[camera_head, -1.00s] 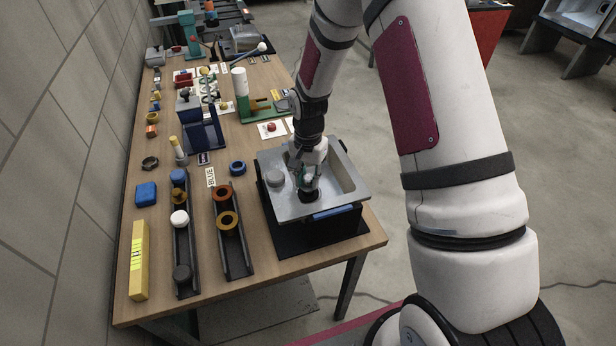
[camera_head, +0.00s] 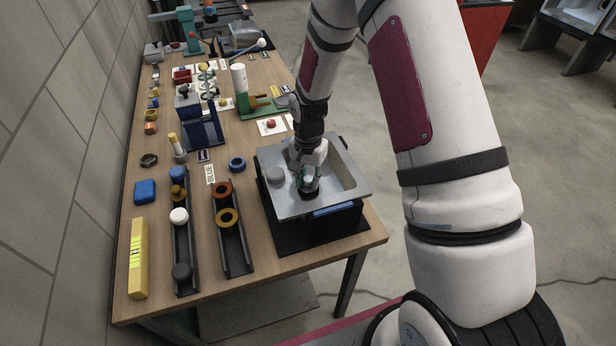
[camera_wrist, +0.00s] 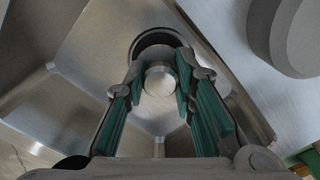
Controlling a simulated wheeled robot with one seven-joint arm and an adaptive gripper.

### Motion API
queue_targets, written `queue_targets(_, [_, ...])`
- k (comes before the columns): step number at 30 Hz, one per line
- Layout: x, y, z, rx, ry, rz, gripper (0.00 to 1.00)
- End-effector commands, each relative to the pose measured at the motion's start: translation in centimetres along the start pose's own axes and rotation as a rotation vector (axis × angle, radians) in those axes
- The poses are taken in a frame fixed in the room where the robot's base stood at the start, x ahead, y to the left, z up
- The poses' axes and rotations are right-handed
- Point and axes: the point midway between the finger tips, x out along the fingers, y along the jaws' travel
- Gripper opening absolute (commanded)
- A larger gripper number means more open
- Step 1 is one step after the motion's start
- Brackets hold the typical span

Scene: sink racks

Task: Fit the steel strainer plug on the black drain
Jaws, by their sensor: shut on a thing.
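My gripper (camera_head: 308,184) is down inside the steel sink basin (camera_head: 345,172), over the drain area. In the wrist view my gripper (camera_wrist: 161,92) has its green-padded fingers on either side of the round, pale steel knob of the strainer plug (camera_wrist: 160,78), and is shut on it. The black drain (camera_wrist: 150,40) shows as a dark ring just beyond the plug, which overlaps part of it. Whether the plug touches the drain or sits level in it cannot be told.
Left of the sink are a blue ring (camera_head: 237,164) and two dark rails (camera_head: 234,250) holding rings and knobs.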

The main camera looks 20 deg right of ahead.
Motion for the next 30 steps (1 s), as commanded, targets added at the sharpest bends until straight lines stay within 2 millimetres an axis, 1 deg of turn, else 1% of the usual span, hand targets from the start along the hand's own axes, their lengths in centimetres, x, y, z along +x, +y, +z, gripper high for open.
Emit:
queue_targets(15, [1.2,0.0,0.0,-0.001,-0.001,0.001,0.0])
queue_targets(26, [1.2,0.0,0.0,0.0,0.0,0.001,0.0])
queue_targets(27, [1.2,0.0,0.0,0.0,0.0,0.001,0.31])
queue_targets(29, [1.2,0.0,0.0,0.0,0.0,0.001,0.45])
queue_targets(30, [1.2,0.0,0.0,0.0,0.0,0.001,0.48])
